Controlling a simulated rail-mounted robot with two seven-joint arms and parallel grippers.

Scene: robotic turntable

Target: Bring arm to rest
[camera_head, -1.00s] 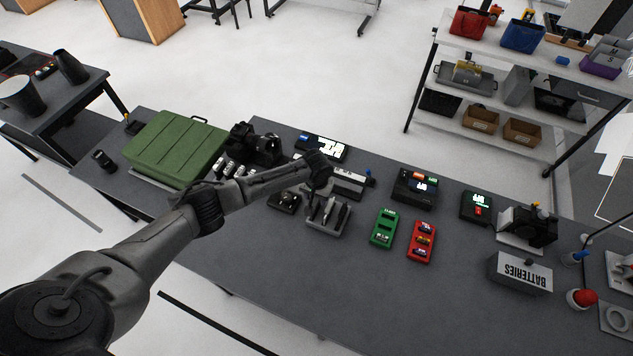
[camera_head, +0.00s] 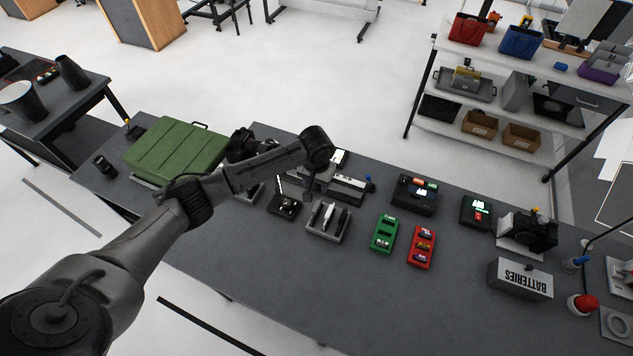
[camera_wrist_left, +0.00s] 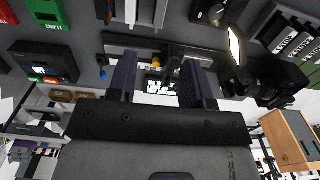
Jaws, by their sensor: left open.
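My left arm (camera_head: 240,178) reaches in from the left over the dark workbench (camera_head: 290,275), with its wrist raised above the back part of the bench. My left gripper (camera_head: 309,194) hangs below the wrist, behind the grey tool holder (camera_head: 327,224); it is small and partly hidden there. In the left wrist view its two dark fingers (camera_wrist_left: 160,78) stand apart with nothing held between them. My right arm and gripper do not show.
A green case (camera_head: 175,150) stands at the bench's left. A green battery tray (camera_head: 384,233), a red battery tray (camera_head: 421,246) and a batteries box (camera_head: 520,279) lie to the right. The front middle of the bench is clear. A shelf (camera_head: 500,90) stands behind.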

